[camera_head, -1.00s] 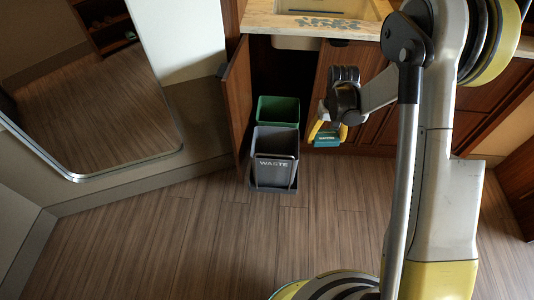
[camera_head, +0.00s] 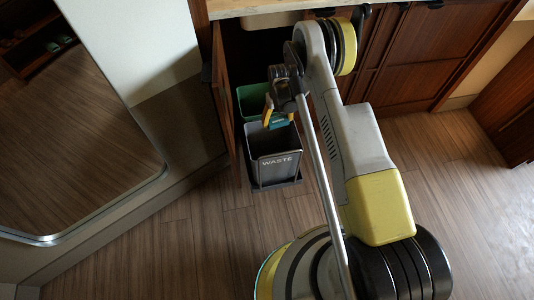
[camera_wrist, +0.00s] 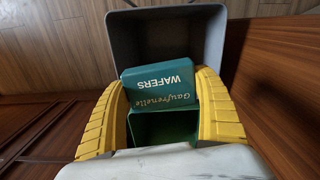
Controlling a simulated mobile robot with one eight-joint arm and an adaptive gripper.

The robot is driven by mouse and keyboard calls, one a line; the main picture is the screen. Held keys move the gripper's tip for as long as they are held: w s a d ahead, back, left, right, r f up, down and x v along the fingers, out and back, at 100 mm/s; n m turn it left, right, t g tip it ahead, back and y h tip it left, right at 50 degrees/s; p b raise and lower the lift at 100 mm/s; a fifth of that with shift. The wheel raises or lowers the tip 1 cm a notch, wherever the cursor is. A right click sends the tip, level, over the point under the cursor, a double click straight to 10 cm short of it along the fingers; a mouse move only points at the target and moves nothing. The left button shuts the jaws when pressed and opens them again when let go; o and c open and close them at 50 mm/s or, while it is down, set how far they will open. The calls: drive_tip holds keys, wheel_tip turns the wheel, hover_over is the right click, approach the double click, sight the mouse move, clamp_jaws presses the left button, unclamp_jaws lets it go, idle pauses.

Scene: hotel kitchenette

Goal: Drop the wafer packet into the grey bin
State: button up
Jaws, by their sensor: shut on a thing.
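The teal wafer packet (camera_wrist: 158,88), lettered "WAFERS", sits between the yellow fingers of my gripper (camera_wrist: 160,108) in the wrist view. My gripper is shut on it. In the head view my gripper (camera_head: 274,116) holds the packet (camera_head: 281,121) over the back part of the grey bin (camera_head: 274,163), which is marked "WASTE". In the wrist view the grey bin's open top (camera_wrist: 165,50) lies beyond the packet. The packet and my arm hide part of the bin's back rim in the head view.
A green bin (camera_head: 250,100) stands right behind the grey one, and its inside (camera_wrist: 165,126) shows below the packet in the wrist view. An open wooden cabinet door (camera_head: 224,95) stands left of the bins. Cabinets are on the right; the floor in front is clear.

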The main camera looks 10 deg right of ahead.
drive_tip(key=shift+f+b, duration=1.15)
drive_tip(key=shift+f, duration=1.7)
drive_tip(key=o, duration=1.3)
drive_tip(key=shift+r, duration=0.15)
wheel_tip(320, 180, up, 12)
drive_tip(key=shift+f, duration=0.1)
